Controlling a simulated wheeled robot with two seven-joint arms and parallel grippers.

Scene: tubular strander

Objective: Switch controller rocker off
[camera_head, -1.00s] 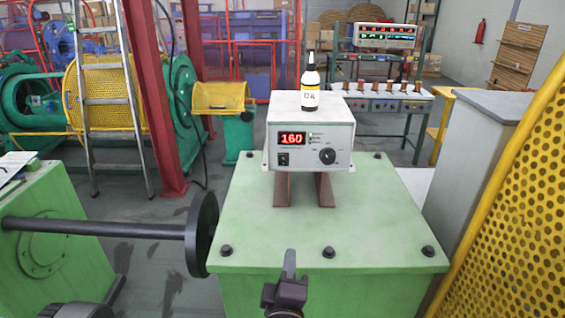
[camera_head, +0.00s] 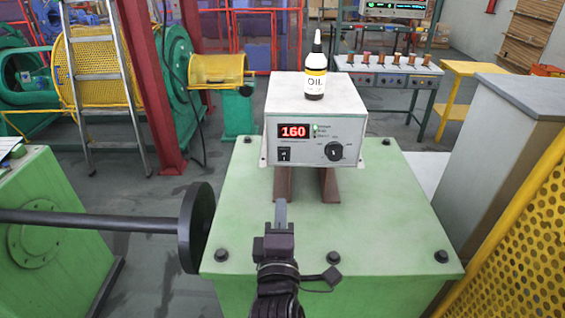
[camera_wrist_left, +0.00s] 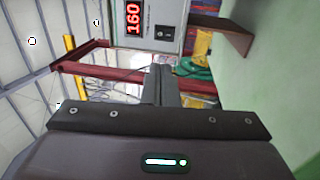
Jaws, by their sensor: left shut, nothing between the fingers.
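The controller (camera_head: 310,129) is a light grey box on two brown supports on the green machine top. Its red display (camera_head: 293,131) reads 160. The black rocker (camera_head: 284,154) sits below the display, left of the round black knob (camera_head: 334,151). My left gripper (camera_head: 281,212) is shut and empty, pointing up at the controller from in front and below the rocker, apart from it. In the left wrist view the shut fingers (camera_wrist_left: 159,84) point toward the controller, whose rocker (camera_wrist_left: 164,34) shows beyond them. The rocker's position is too small to tell. My right gripper is not in view.
An oil bottle (camera_head: 315,72) stands on top of the controller. Bolts stud the green machine top (camera_head: 377,235). A black disc on a shaft (camera_head: 196,228) stands at the left, and a yellow perforated guard (camera_head: 520,235) at the right.

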